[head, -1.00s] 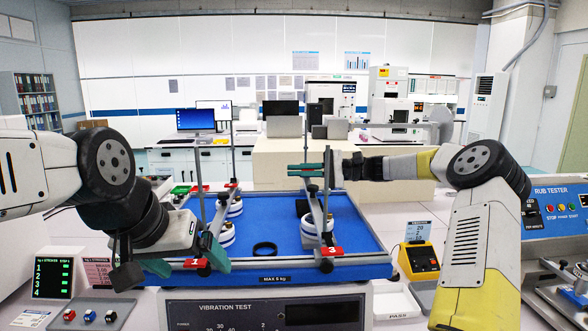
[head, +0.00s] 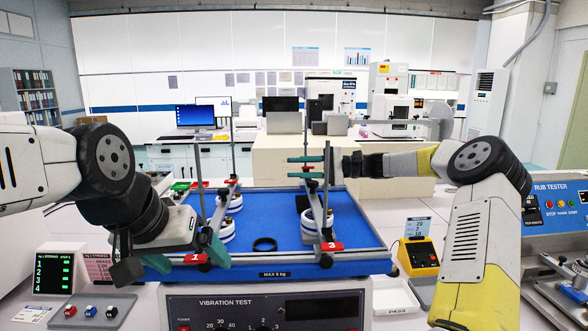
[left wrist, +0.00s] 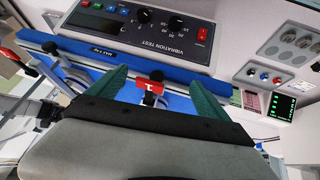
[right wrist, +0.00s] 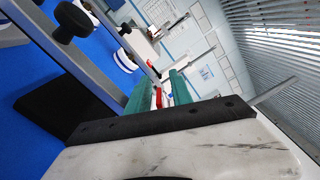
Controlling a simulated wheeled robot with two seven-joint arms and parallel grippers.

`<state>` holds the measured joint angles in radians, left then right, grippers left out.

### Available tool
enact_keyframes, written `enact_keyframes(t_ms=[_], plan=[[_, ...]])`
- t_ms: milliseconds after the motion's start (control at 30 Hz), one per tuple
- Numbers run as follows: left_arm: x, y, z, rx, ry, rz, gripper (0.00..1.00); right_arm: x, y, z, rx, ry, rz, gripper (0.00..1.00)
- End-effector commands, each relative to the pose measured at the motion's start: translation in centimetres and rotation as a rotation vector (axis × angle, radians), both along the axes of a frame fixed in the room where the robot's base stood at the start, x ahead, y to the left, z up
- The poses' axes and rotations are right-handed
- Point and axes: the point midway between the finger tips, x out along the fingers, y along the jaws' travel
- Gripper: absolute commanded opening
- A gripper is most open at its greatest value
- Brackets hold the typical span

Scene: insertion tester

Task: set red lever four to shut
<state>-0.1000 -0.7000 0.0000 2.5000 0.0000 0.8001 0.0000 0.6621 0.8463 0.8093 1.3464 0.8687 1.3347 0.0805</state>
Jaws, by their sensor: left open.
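Red lever 1 (head: 197,259) sits at the front left of the blue vibration table (head: 360,262). My left gripper (head: 178,262) is open around it; the left wrist view shows the lever (left wrist: 151,86) between the two teal fingers with gaps. Red lever 3 (head: 332,247) is at the front right. A red lever (head: 229,182) is at the back left. My right gripper (head: 306,166) is open at the back end of the right rail, pointing left.
Two rails with upright posts and white rollers (head: 226,230) cross the table. A black ring (head: 265,244) lies on the blue surface. A green-digit display (head: 54,270) and switch plate (head: 92,311) stand left; a yellow device (head: 419,258) stands right.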

Motion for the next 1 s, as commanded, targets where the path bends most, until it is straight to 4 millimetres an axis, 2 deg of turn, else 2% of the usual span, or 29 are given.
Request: enact_keyframes(t_ms=[167, 400, 533, 667, 1000], plan=[[0.0, 0.0, 0.0, 0.0, 0.0, 0.0, 0.9, 0.1, -1.7, 0.0, 0.0, 0.0, -0.003, 0.27], [0.0, 0.0, 0.0, 0.0, 0.0, 0.0, 0.9, 0.1, -5.8, 0.0, -0.001, -0.001, -0.003, 0.27], [0.0, 0.0, 0.0, 0.0, 0.0, 0.0, 0.9, 0.1, -7.3, 0.0, 0.0, 0.0, -0.002, 0.27], [0.0, 0.0, 0.0, 0.0, 0.0, 0.0, 0.9, 0.1, -7.8, 0.0, 0.0, 0.0, -0.002, 0.27], [0.0, 0.0, 0.0, 0.0, 0.0, 0.0, 0.9, 0.0, -7.8, 0.0, 0.0, 0.0, -0.001, 0.27]])
